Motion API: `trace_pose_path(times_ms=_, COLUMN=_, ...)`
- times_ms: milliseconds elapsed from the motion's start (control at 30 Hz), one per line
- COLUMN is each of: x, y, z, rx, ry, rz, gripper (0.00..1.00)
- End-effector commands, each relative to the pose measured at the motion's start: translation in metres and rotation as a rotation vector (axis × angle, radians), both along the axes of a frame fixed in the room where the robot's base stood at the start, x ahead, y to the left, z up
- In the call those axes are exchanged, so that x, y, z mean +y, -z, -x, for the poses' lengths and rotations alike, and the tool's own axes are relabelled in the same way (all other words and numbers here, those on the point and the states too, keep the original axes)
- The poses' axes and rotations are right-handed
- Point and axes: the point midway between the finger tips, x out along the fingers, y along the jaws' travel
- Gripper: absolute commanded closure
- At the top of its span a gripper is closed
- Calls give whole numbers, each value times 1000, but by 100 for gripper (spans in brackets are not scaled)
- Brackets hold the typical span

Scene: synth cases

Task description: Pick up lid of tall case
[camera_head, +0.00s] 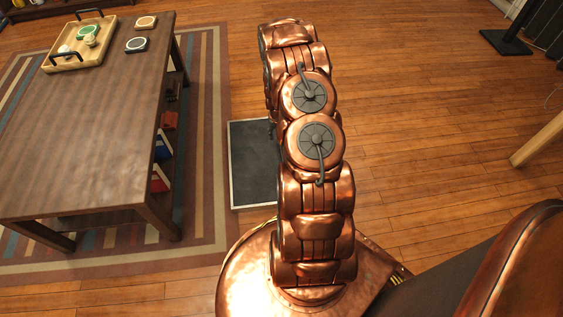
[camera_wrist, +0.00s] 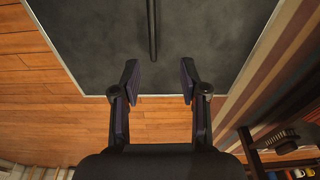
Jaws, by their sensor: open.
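A dark grey rectangular panel with a pale rim, seemingly the top of the tall case (camera_head: 252,165), shows left of my arm in the head view, partly hidden by it. In the wrist view the dark panel (camera_wrist: 95,50) fills the upper middle, and a thin black bar (camera_wrist: 152,30), perhaps the lid's handle, runs along it. My gripper (camera_wrist: 160,77) is open and empty, its fingertips over the panel's near edge and the bar beyond them. How high it is above the panel I cannot tell. My gripper is hidden behind my arm in the head view.
A wooden table (camera_head: 90,120) with books below stands at left on a striped rug (camera_head: 215,130). A tray (camera_head: 62,63) and two coasters lie on its far end. Wooden floor (camera_head: 420,130) is clear at right. A dark stand (camera_head: 505,42) is at the far right.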

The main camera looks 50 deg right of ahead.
Motion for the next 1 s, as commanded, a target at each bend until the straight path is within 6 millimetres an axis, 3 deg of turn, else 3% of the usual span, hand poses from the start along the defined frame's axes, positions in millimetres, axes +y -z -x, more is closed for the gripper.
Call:
trace_pose_path(times_ms=33, x=-5, y=24, z=3, rx=-2, ry=12, rz=1, gripper=56)
trace_pose_path(times_ms=200, x=-15, y=55, z=8, rx=-12, ry=32, rz=6, gripper=56)
trace_pose_path(times_ms=733, x=-19, y=95, z=5, rx=-13, ry=35, rz=9, gripper=56)
trace_pose_path(times_ms=1000, x=-19, y=128, z=-3, rx=-17, ry=36, rz=10, gripper=56)
